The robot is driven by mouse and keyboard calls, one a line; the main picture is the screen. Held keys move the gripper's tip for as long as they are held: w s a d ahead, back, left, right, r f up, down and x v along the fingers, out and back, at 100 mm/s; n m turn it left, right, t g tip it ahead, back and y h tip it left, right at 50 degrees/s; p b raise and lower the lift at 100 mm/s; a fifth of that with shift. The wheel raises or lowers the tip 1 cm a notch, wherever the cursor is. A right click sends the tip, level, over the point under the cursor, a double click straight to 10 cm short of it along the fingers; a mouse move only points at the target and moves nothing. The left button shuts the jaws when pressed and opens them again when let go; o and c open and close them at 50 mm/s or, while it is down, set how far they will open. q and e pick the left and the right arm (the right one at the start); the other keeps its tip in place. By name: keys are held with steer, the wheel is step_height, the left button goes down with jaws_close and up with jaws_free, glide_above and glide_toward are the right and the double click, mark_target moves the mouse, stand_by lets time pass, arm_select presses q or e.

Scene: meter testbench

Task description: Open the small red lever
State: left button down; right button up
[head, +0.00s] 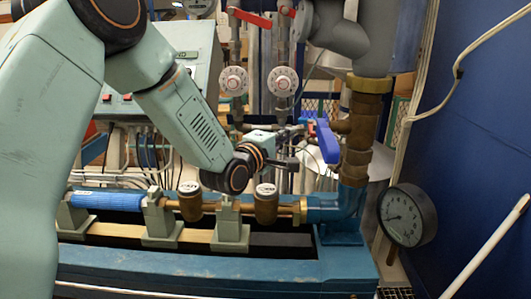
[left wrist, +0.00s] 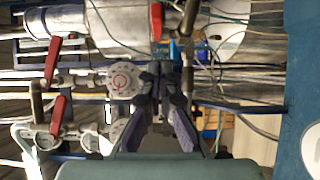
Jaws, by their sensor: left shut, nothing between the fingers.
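Two red levers show at the top of the head view: a long one (head: 250,18) on the left pipe and a shorter-looking one (head: 288,11) on the right pipe. In the left wrist view, red levers show at upper left (left wrist: 53,57), lower left (left wrist: 57,114) and top middle (left wrist: 157,20). I cannot tell which is the small one. My left gripper (head: 292,162) is shut and empty, below and left of the blue lever. Its dark fingers (left wrist: 167,75) point up the wrist view. My right gripper is out of view.
Two round white meters (head: 234,81) (head: 283,81) hang on the vertical pipes. A thick brass pipe (head: 357,150) stands to the right, with a black-rimmed gauge (head: 406,215) beyond it. A blue bench rail (head: 200,280) with brass meters runs below my arm.

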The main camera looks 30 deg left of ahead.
arm_select(q)
steer(key=s+d, duration=0.1)
steer(key=s, duration=0.9)
steer(key=shift+d, duration=0.4)
